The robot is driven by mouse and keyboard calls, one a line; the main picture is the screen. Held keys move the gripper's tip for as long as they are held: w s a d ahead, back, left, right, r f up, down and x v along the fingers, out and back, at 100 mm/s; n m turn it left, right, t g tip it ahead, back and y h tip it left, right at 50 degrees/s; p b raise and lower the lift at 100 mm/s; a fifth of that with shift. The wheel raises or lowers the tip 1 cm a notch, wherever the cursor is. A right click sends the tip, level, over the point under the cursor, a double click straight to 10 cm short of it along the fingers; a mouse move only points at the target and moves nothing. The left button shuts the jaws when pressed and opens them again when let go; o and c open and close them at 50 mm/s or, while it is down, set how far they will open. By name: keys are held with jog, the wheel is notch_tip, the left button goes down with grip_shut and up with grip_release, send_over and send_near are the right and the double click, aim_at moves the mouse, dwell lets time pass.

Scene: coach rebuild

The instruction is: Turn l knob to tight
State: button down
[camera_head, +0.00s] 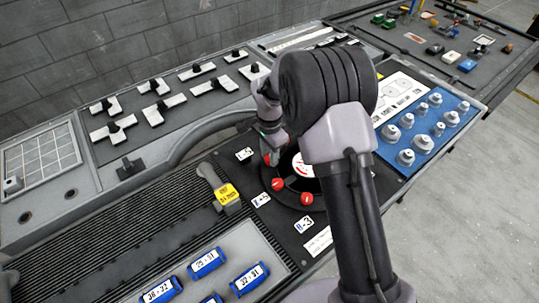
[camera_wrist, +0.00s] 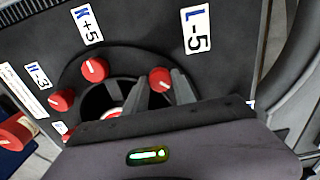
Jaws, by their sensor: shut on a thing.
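The L knob (camera_wrist: 159,77) is a small red knob with a white mark, below the L-5 label (camera_wrist: 195,29) in the wrist view. My gripper (camera_wrist: 164,88) has its two grey fingers on either side of this knob and is shut on it. The fingers hide part of the knob, so I cannot tell exactly where its mark points. In the head view my gripper (camera_head: 269,150) is at the round dark plate beside the L-5 label (camera_head: 245,154), and my arm covers part of the plate.
The K knob (camera_wrist: 95,69) and H knob (camera_wrist: 62,100) sit on the same plate, close to my gripper. In the head view blue labelled blocks (camera_head: 207,263) lie in front, a blue board with grey knobs (camera_head: 424,140) stands right, and a ribbed black panel (camera_head: 130,235) is left.

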dwell(0.5)
jog(key=c, duration=1)
grip_release()
jog(key=shift+c, duration=0.2)
notch_tip(320, 180, up, 18)
jog(key=p, duration=0.5)
jog(key=shift+f, duration=0.25)
jog(key=s+d+r+n+t+y+b, duration=0.1)
jog(key=s+d+r+n+t+b, duration=0.3)
jog(key=s+r, duration=0.85)
jog(key=s+d+f+n+t, duration=0.1)
jog(key=s+f, duration=0.1)
jog(key=s, duration=0.6)
jog(key=s+d+f+n+y+b, duration=0.1)
jog(key=s+d+f, duration=0.1)
jog(key=s, duration=0.6)
jog(key=shift+s+d+n+t, duration=0.15)
jog(key=shift+s+n+t, duration=0.25)
